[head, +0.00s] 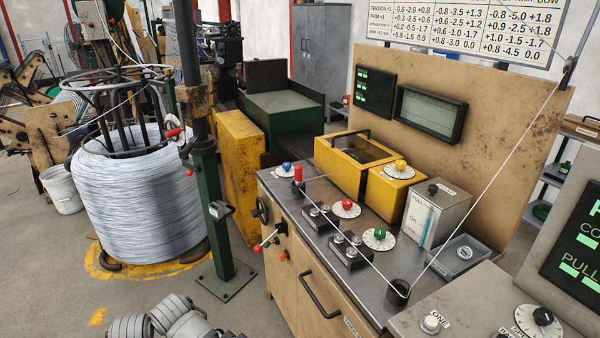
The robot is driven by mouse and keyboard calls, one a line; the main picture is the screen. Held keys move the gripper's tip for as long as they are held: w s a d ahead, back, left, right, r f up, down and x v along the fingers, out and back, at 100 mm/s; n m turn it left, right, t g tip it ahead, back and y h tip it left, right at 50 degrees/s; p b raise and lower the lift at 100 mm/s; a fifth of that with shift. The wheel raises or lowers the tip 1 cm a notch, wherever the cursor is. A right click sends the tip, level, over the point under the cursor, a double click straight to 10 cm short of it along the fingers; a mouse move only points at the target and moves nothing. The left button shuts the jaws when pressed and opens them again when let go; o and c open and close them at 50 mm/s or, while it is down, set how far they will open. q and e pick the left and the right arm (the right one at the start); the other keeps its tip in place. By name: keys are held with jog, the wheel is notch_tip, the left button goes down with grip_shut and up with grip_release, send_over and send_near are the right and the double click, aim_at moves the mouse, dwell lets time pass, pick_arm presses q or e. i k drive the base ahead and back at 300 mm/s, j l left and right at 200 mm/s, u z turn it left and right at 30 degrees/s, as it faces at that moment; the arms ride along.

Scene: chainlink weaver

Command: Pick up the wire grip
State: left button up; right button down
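A small dark piece with an upright red handle (298,173) stands at the back left of the steel bench top (325,238). The pale wire (483,172) seems to end at it. This looks like the wire grip, but it is too small to be sure. From there the wire runs over the bench to a dark round guide (399,291), then slants up to a bracket (568,68) at the top right. Neither of my grippers is in view.
Knobs in blue (286,167), red (347,204), green (380,233) and yellow (400,166) stand around the bench top. Small black blocks with metal posts (350,252) sit beside the wire. A large wire coil (140,200) and a green post (208,215) stand to the left.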

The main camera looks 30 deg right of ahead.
aim_at(298, 169)
jog(key=z, duration=1.15)
jog(key=i+j+z, duration=0.1)
jog(key=i+j, duration=0.3)
jog(key=i+j+z, duration=0.1)
jog(key=i+j, duration=0.3)
jog(key=j, duration=0.2)
jog(key=i+j+z, duration=0.1)
jog(key=i+j, duration=0.3)
jog(key=j, duration=0.1)
